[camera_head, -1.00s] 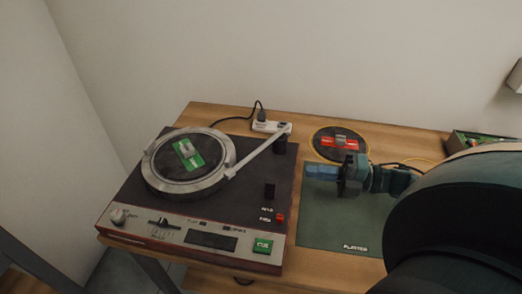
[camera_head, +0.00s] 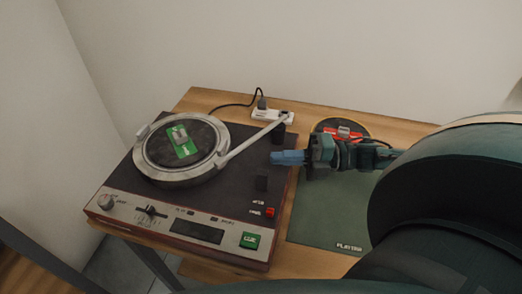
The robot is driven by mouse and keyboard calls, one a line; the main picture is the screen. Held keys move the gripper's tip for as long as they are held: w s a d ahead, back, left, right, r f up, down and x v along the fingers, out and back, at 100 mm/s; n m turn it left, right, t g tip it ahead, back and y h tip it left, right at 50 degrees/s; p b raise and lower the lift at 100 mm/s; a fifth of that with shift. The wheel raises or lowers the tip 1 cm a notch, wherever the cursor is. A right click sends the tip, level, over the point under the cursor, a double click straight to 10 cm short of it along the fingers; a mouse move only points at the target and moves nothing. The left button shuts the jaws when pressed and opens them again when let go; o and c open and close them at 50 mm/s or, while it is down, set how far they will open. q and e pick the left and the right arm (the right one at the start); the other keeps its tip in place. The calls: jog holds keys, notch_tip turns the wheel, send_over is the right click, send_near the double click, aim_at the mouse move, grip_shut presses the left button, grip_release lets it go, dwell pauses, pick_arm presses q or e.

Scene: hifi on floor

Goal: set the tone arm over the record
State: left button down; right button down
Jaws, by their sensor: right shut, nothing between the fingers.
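The turntable (camera_head: 240,185) stands at the left of the wooden table. A dark record (camera_head: 199,135) with a green and grey label lies on its round platter. The pale tone arm (camera_head: 250,141) runs from its pivot at the back right down to the platter's right rim. Its tip is at the rim, and I cannot tell whether it is over the record. My right gripper (camera_head: 274,158) is shut and empty. Its blue fingers point left, just past the turntable's right edge, to the right of the tone arm and apart from it. My left gripper is not in view.
A green mat (camera_head: 325,220) lies right of the turntable. Another dark disc with a red label (camera_head: 343,131) lies behind my right gripper, partly hidden. A white power strip (camera_head: 268,114) with a black cable sits behind the turntable. My right arm covers the right side.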

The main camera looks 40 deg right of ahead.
aim_at(243, 149)
jog(key=w+a, duration=0.2)
jog(key=w, duration=0.1)
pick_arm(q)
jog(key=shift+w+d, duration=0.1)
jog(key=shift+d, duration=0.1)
pick_arm(e)
jog(key=shift+w+a, duration=0.25)
jog(key=shift+w, duration=0.8)
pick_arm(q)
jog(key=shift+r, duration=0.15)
